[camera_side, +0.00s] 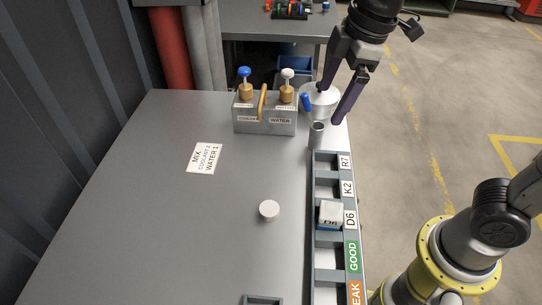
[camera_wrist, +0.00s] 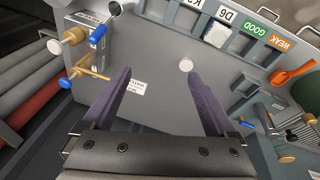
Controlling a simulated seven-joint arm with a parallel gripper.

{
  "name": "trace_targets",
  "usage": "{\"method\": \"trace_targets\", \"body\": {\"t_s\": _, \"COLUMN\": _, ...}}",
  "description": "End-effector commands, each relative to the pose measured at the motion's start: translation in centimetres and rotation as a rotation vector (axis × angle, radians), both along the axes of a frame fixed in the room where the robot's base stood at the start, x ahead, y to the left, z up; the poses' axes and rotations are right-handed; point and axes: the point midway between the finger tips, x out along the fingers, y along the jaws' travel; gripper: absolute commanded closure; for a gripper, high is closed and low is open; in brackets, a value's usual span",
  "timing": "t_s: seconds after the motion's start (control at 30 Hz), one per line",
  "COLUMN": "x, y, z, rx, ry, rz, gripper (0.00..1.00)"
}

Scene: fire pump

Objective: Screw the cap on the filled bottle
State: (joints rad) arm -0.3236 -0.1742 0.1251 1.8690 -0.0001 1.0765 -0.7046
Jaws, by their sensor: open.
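A round white cap (camera_side: 269,209) lies flat on the grey table, left of the rack; it also shows in the wrist view (camera_wrist: 186,65). A white squarish bottle (camera_side: 330,213) marked D6 stands in the D6 slot of the rack, with blue near its base; it also shows in the wrist view (camera_wrist: 217,36). I cannot make out its neck or its fill level. My gripper (camera_side: 329,105) is open and empty, above the far right end of the table, well away from cap and bottle. Its two purple fingers (camera_wrist: 157,72) are wide apart.
The pump box (camera_side: 265,119) with blue and white knobs stands at the back. A white round vessel (camera_side: 322,97) and a grey cylinder (camera_side: 317,134) stand near my fingers. The rack (camera_side: 326,246) lines the right edge. The table's middle left is clear, apart from a label (camera_side: 204,158).

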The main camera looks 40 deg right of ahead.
Motion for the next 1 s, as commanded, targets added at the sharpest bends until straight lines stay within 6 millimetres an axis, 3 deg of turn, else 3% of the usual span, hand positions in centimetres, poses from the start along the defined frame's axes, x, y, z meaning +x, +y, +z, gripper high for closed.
{"method": "trace_targets", "body": {"t_s": 0.03, "x": 1.2, "y": 2.3, "z": -1.3, "rx": -0.021, "ry": 0.039, "rz": 0.076, "gripper": 0.08}}
{"method": "trace_targets", "body": {"t_s": 0.2, "x": 3.1, "y": 8.3, "z": -5.3, "rx": -0.071, "ry": 0.133, "rz": 0.242, "gripper": 0.08}}
{"method": "trace_targets", "body": {"t_s": 0.33, "x": 2.8, "y": 11.2, "z": -8.2, "rx": -0.100, "ry": 0.190, "rz": 0.307, "gripper": 0.08}}
{"method": "trace_targets", "body": {"t_s": 0.5, "x": 1.9, "y": 12.5, "z": -9.7, "rx": -0.118, "ry": 0.219, "rz": 0.345, "gripper": 0.08}}
{"method": "trace_targets", "body": {"t_s": 0.67, "x": 1.9, "y": 12.5, "z": -11.0, "rx": -0.118, "ry": 0.220, "rz": 0.344, "gripper": 0.08}}
{"method": "trace_targets", "body": {"t_s": 1.0, "x": 1.8, "y": 12.4, "z": -17.0, "rx": -0.120, "ry": 0.223, "rz": 0.342, "gripper": 0.08}}
